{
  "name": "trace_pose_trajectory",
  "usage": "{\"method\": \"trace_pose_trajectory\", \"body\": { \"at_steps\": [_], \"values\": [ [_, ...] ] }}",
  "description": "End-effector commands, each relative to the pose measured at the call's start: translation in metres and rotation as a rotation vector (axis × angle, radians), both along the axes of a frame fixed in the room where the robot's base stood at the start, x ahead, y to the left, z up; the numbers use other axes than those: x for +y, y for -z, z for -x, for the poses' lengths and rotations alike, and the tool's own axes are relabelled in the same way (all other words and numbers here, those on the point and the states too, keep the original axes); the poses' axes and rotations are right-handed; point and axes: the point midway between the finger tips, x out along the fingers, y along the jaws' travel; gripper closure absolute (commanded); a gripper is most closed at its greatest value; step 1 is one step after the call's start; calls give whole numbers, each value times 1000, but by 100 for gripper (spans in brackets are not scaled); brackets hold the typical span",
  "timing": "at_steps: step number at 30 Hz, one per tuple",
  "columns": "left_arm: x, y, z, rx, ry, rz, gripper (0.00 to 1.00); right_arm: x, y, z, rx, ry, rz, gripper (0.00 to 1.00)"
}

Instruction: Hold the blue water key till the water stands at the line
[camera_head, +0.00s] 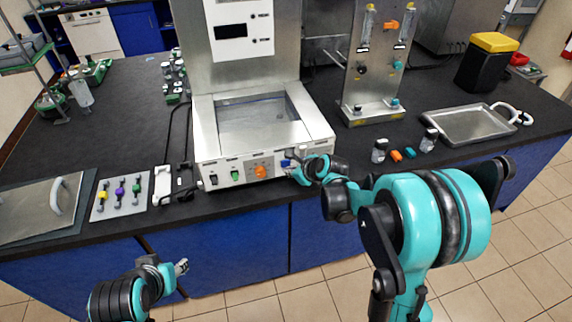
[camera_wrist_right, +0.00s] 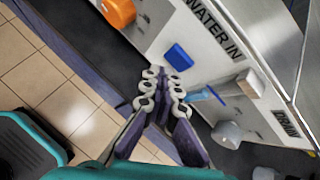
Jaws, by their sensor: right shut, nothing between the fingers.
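The blue water key (camera_head: 285,163) is on the front panel of the steel bath (camera_head: 205,140). In the right wrist view the blue key (camera_wrist_right: 178,57) sits beside the words WATER IN. My right gripper (camera_head: 298,170) is at the right end of this panel. In the wrist view its fingers (camera_wrist_right: 163,88) are shut and empty, pointing at the key; a small gap seems to lie between the tips and the key. The bath's basin (camera_head: 250,112) shows a grey inside; I cannot make out a water level or a line. My left gripper (camera_head: 182,267) hangs low before the blue cabinets, too small to read.
An orange knob (camera_head: 260,171) and a green switch (camera_head: 235,175) share the panel. In the wrist view a light blue lever (camera_wrist_right: 204,94) is right of the fingers, near the word DRAIN. A steel tray (camera_head: 470,124) lies at the right; small bottles stand before it.

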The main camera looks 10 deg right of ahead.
Motion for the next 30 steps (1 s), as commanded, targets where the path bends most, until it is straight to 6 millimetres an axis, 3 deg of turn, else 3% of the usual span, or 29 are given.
{"method": "trace_pose_trajectory", "body": {
  "at_steps": [30],
  "values": [
    [0,2,0,0,0,0,60,0,0,-9,0,0,0,100]
  ]
}}
